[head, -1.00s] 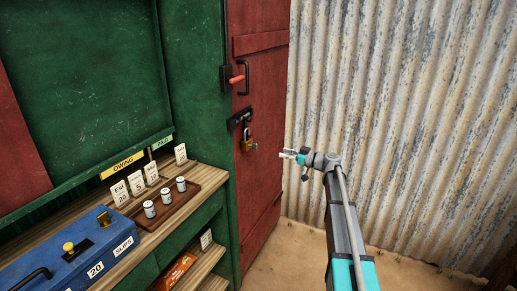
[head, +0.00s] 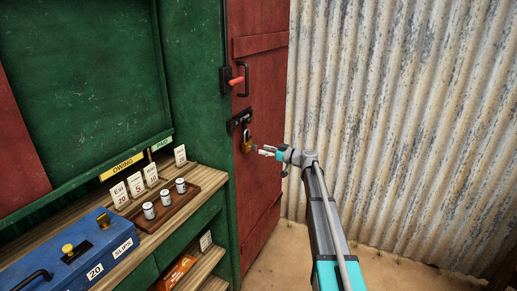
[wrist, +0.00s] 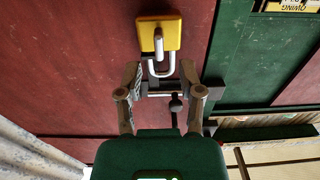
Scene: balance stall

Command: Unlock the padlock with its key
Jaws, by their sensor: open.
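A brass padlock (head: 246,146) hangs from the dark hasp (head: 240,120) on the red door. In the wrist view the padlock (wrist: 173,32) shows upside down, with its silver shackle (wrist: 168,68) below the body. A silver key (wrist: 158,41) appears to stick out of the padlock's face towards the camera; how deep it sits I cannot tell. My gripper (head: 267,151) is just right of the padlock in the head view, pointing at it. In the wrist view my gripper (wrist: 160,72) is open and empty, its fingers apart, with the padlock beyond the tips.
To the left, a wooden counter (head: 150,238) holds a blue box (head: 75,250), a tray with small canisters and price cards. A corrugated metal wall (head: 400,120) stands right.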

